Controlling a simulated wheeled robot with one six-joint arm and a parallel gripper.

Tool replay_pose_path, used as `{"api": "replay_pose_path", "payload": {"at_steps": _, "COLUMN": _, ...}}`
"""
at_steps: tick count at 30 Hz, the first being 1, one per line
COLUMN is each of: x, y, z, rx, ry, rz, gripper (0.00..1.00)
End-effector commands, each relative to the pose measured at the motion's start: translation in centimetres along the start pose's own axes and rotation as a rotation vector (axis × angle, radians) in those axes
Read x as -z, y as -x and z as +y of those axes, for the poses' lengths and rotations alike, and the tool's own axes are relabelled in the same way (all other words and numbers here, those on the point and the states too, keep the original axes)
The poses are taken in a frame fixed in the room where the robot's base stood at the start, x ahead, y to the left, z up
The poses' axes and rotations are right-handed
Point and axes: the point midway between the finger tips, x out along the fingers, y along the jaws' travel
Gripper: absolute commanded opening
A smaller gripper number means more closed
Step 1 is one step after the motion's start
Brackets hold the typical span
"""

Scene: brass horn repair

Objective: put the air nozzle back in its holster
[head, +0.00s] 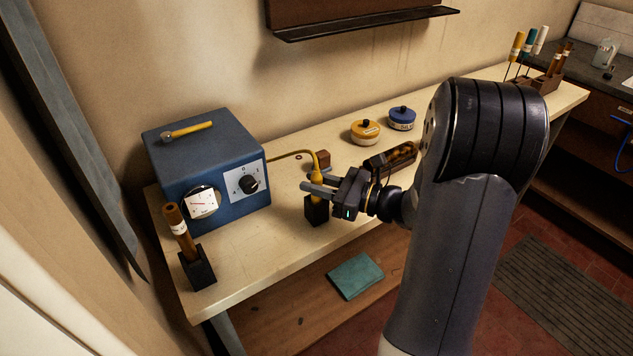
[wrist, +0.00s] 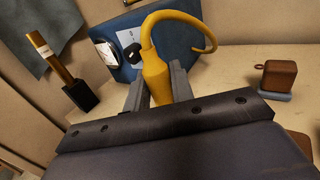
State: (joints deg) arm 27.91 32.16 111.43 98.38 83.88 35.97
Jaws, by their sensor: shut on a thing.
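The yellow air nozzle (head: 317,184) is upright between the fingers of my gripper (head: 325,188), which is shut on it. A yellow hose curves from its top toward the blue box. In the wrist view the nozzle (wrist: 157,82) stands between the two grey fingers (wrist: 158,88), and its lower end is hidden behind the gripper body. A black holster block (head: 316,211) stands on the bench directly below the nozzle in the head view. I cannot tell whether the nozzle tip is inside it.
The blue box (head: 205,165) with a gauge and dial stands at left. A black holder (head: 198,268) with a brown-handled tool stands at the front left. An open box (head: 391,159), a yellow-lidded tin (head: 366,131) and a blue tin (head: 401,118) sit behind my gripper. The front bench strip is clear.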

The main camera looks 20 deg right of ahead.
Motion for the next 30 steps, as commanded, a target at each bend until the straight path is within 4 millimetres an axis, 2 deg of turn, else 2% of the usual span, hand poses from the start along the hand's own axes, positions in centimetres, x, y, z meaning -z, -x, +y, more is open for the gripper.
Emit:
{"api": "replay_pose_path", "payload": {"at_steps": 21, "x": 1.9, "y": 0.0, "z": 0.0, "rx": 0.0, "ry": 0.0, "rz": 0.0, "gripper": 0.0}}
{"api": "replay_pose_path", "payload": {"at_steps": 22, "x": 1.9, "y": 0.0, "z": 0.0, "rx": 0.0, "ry": 0.0, "rz": 0.0, "gripper": 0.23}}
{"api": "replay_pose_path", "payload": {"at_steps": 30, "x": 1.8, "y": 0.0, "z": 0.0, "rx": 0.0, "ry": 0.0, "rz": 0.0, "gripper": 0.46}}
